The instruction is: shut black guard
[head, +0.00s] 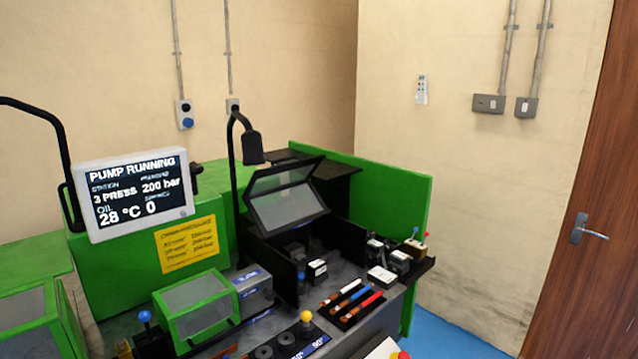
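The black guard (288,196) is a black-framed clear panel above the press station at the back right of the green machine. It is raised and tilted, with the dark station space (300,250) open below its lower edge. Black side walls stand around that space, and small blocks show inside it. Neither of my grippers is in view.
A green-framed guard (196,310) sits at the front left of the black one. A black lamp (252,147) hangs close beside the black guard. A screen (133,193) reads "PUMP RUNNING". Pens (352,300), a yellow-ball lever (306,317) and small boxes (382,275) are in front.

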